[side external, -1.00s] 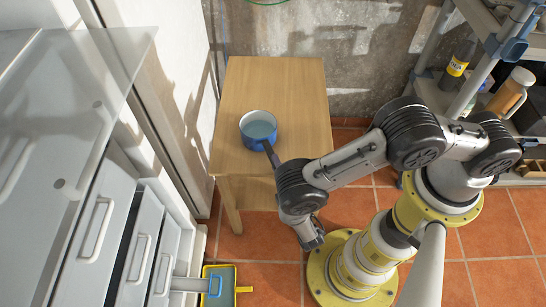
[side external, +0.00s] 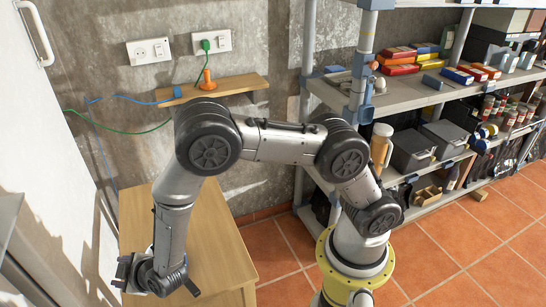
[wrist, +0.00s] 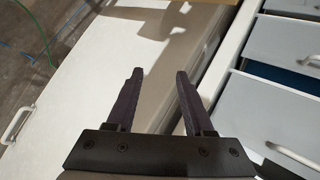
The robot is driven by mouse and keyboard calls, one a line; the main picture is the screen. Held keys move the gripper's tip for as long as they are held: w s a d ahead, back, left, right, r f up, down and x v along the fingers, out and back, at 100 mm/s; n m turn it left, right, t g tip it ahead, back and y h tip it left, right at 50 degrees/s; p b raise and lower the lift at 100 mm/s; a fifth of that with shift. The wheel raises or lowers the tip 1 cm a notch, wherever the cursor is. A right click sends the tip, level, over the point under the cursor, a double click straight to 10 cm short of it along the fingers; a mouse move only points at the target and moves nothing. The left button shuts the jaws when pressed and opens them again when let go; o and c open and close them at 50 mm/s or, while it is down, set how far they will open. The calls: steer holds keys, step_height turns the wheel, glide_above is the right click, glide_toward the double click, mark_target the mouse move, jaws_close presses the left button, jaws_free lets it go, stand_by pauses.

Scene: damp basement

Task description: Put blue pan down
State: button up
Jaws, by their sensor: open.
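My gripper (wrist: 158,73) is open in the wrist view, with nothing between its two dark fingers. It points toward a white door and grey drawers. In the side view my gripper (side external: 124,272) is at the lower left, in front of the wooden table (side external: 222,250). The blue pan does not show clearly in either view now. A short dark piece sticks out beside my wrist low in the side view; I cannot tell whether it is the pan's handle.
A white door (wrist: 75,75) and grey drawers (wrist: 275,100) are close in the wrist view. A small wooden wall shelf (side external: 232,86) with cables is behind the arm. A loaded metal shelf rack (side external: 410,98) stands right. Tiled floor (side external: 480,235) is clear at lower right.

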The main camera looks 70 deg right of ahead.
step_height(320, 180, up, 14)
steer(key=s+d+m+g+y, duration=0.1)
steer(key=d+m+y, duration=0.1)
steer(key=d+y, duration=0.1)
steer(key=s+d+r+g+y, duration=0.1)
steer(key=s+d+r+g, duration=0.1)
steer(key=s+d+r, duration=0.55)
steer(key=s+d+r+m+g+h, duration=0.1)
steer(key=s+d+r+m, duration=0.1)
steer(key=s+d, duration=0.4)
steer(key=s+d+r+m+g+h, duration=0.1)
steer(key=s+d, duration=0.5)
steer(key=s, duration=1.1)
steer(key=shift+s+r+m+h, duration=0.2)
steer(key=shift+r+m+h, duration=0.2)
steer(key=shift+r+h, duration=0.15)
